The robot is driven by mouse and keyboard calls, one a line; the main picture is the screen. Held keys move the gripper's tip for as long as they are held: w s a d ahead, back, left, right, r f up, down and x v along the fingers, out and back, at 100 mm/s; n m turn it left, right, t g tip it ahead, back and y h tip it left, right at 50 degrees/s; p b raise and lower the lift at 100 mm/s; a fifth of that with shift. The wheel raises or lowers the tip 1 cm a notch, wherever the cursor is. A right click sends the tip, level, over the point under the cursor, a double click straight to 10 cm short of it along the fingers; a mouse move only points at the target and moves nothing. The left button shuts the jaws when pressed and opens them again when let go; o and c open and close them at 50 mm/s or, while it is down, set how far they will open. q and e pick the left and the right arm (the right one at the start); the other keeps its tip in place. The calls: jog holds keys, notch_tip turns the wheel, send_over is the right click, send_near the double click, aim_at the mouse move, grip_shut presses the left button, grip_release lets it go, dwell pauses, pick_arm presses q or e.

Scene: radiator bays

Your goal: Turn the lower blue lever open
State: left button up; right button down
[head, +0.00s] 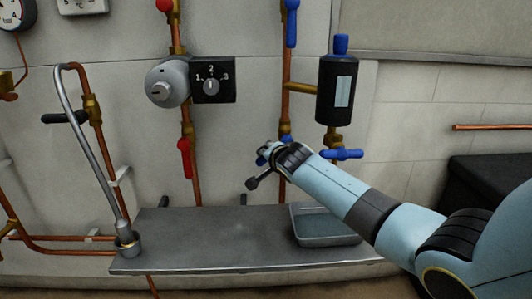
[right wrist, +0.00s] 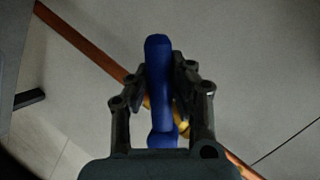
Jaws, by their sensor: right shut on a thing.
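The lower blue lever (right wrist: 159,80) stands between the two fingers of my right gripper (right wrist: 163,75) in the right wrist view. The fingers are closed on it from both sides. In the head view my right gripper (head: 264,168) reaches in from the right to the copper pipe below the upper blue lever (head: 291,24). Only small blue parts of the lower lever show there, as the gripper hides most of it. Its exact angle to the pipe is hard to judge in the head view. My left gripper is in neither view.
A black canister (head: 337,92) with a blue cap and a blue tap handle (head: 342,154) stands right of the pipe. A red lever (head: 184,158) hangs to the left, under a dial box (head: 212,80). A shallow tray (head: 325,240) sits on the metal shelf (head: 215,225) below.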

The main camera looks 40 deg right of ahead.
jog(key=shift+s+d+f+n+g+h+b, duration=0.35)
jog(key=shift+d+f+n+g+h, duration=0.2)
jog(key=shift+n, duration=0.35)
jog(key=shift+s+d+f+n+g+h+b, duration=0.2)
jog(key=shift+s+d+n+g+h+b, duration=0.1)
jog(key=shift+d+n+h+b, duration=0.35)
jog(key=shift+s+d+f+n+g+h+b, duration=0.3)
jog(key=shift+n+h, duration=0.3)
jog(key=shift+n, duration=0.3)
jog(key=shift+s+d+f+n+g+h+b, duration=0.15)
jog(key=shift+s+d+n+g+h+b, duration=0.15)
jog(key=shift+d+n+h+b, duration=0.35)
jog(key=c, duration=1.1)
grip_release()
jog(key=shift+s, duration=0.1)
jog(key=shift+a, duration=0.1)
